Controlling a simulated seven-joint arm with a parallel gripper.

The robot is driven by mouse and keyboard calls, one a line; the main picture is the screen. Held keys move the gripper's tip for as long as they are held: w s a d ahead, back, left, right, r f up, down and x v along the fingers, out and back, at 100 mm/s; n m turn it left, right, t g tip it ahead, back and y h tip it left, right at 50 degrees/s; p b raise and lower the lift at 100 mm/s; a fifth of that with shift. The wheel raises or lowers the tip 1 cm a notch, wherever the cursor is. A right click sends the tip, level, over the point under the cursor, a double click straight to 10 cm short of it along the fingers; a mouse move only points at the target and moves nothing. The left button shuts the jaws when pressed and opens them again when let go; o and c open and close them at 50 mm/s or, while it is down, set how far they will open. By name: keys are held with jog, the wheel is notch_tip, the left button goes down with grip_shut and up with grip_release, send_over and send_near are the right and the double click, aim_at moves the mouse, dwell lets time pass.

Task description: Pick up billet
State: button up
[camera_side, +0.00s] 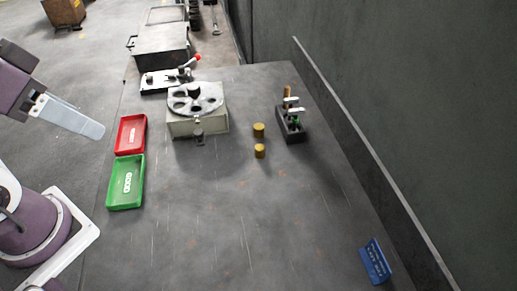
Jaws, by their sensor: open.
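Two small brass-coloured cylinders, which look like billets, stand upright on the grey table (225,240). The farther billet (259,130) is just behind the nearer billet (260,151), with a small gap between them. My gripper (98,130) is at the left, raised near the table's left edge and well away from both billets. Its pale fingers overlap in this view, and nothing shows between them.
A red tray (131,134) and a green tray (125,182) lie at the left edge. A box with a round slotted top (197,110) stands left of the billets, a black tool holder (291,125) right. A blue sign (375,262) is front right. The front middle is clear.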

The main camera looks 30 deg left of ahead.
jog(key=shift+c, duration=0.8)
